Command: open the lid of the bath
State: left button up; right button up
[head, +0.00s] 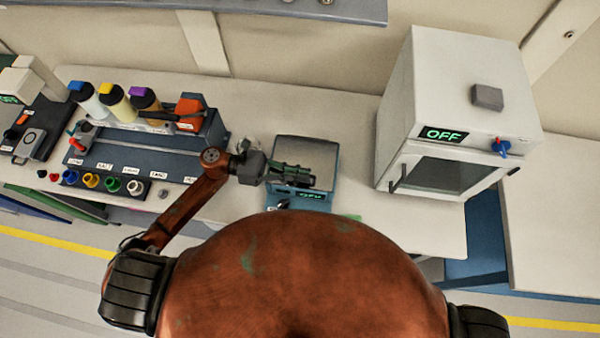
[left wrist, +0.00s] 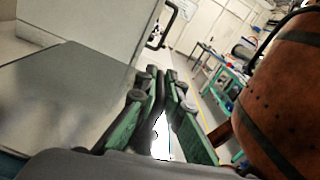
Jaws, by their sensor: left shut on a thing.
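The bath (head: 331,188) is a blue box on the bench, with a flat grey lid (head: 305,152) lying closed on top. A green display and a dark knob show on its front. My left gripper (head: 305,178) lies across the lid's front edge, with its green fingers shut. In the left wrist view the fingers (left wrist: 160,85) are close together beside the grey lid (left wrist: 65,95). My right gripper is not in view.
A white oven (head: 440,160) with an OFF display stands right of the bath. A rack with several bottles (head: 115,103) and a row of coloured caps (head: 112,184) is at the left. The bench (head: 345,110) behind the bath is clear.

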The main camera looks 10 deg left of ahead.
aim_at(303, 164)
pick_arm(q)
grip_shut()
jog(key=shift+w+r+n, duration=0.15)
jog(key=shift+r+n, duration=0.25)
jog(key=shift+r, duration=0.25)
jog(key=w+r+n, duration=0.1)
jog(key=w+r+n+p, duration=0.1)
jog(key=r, duration=0.1)
jog(key=r+n+p, duration=0.1)
jog(key=n, duration=0.1)
jog(key=shift+w+r, duration=0.3)
jog(key=shift+w, duration=0.1)
jog(key=shift+w+r+n, duration=0.25)
jog(key=shift+n, duration=0.15)
jog(key=shift+w+r+b, duration=0.4)
jog(key=shift+w+r, duration=0.3)
